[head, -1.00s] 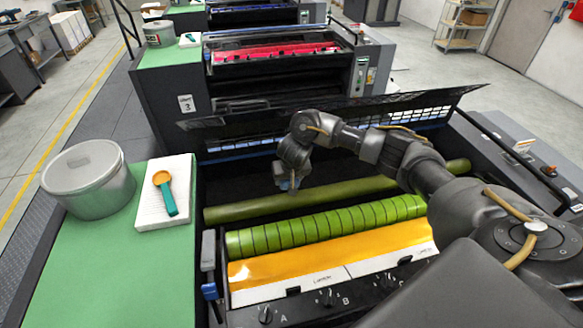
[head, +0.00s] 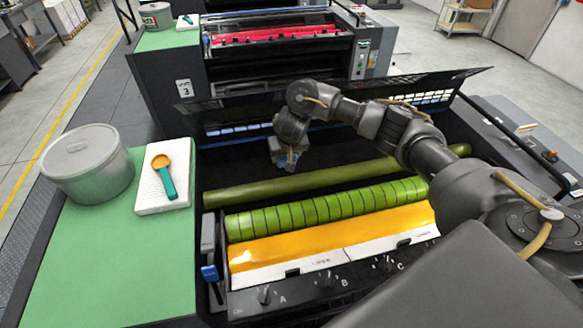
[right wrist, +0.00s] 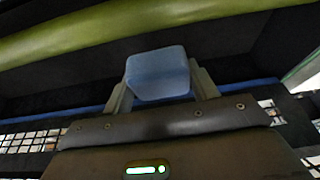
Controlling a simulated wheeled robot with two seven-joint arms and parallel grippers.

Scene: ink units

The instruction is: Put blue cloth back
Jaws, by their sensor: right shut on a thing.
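The blue cloth (right wrist: 157,73) shows in the right wrist view as a compact blue, block-like bundle between the two fingers of my right gripper (right wrist: 162,90). The gripper is shut on it. In the head view my right gripper (head: 289,163) points down over the dark opening of the nearest ink unit, behind the olive roller (head: 300,183). Only a small bluish patch of the cloth shows there, and the fingertips are hard to make out. My left gripper is not in view.
A green-topped surface (head: 110,260) at left carries a grey tin (head: 95,170) and a white pad (head: 150,205) with an orange and teal scoop (head: 165,178) on it. A green striped roller (head: 325,208) and a yellow ink strip (head: 330,237) lie in front. A raised dark guard (head: 420,90) stands behind.

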